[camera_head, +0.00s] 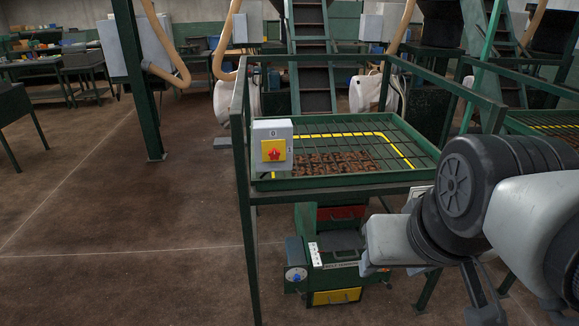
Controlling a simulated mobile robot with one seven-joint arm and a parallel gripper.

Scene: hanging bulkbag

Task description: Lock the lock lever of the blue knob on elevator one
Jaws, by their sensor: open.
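A blue knob (296,274) with a pale rim sits on a dark box at the left side of a low green machine (345,258) under a caged hopper table. Its lock lever is too small to make out, so I cannot tell its position. My gripper (369,266) is at the lower right, in front of the machine's right side. It is to the right of the knob and apart from it. It is open and nothing shows in it. My wrist and arm cover the right part of the machine.
The green hopper frame (345,183) with a mesh top stands above the machine. A grey box with a red switch on a yellow plate (274,150) is mounted at its front left corner. Open brown floor (130,250) lies to the left.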

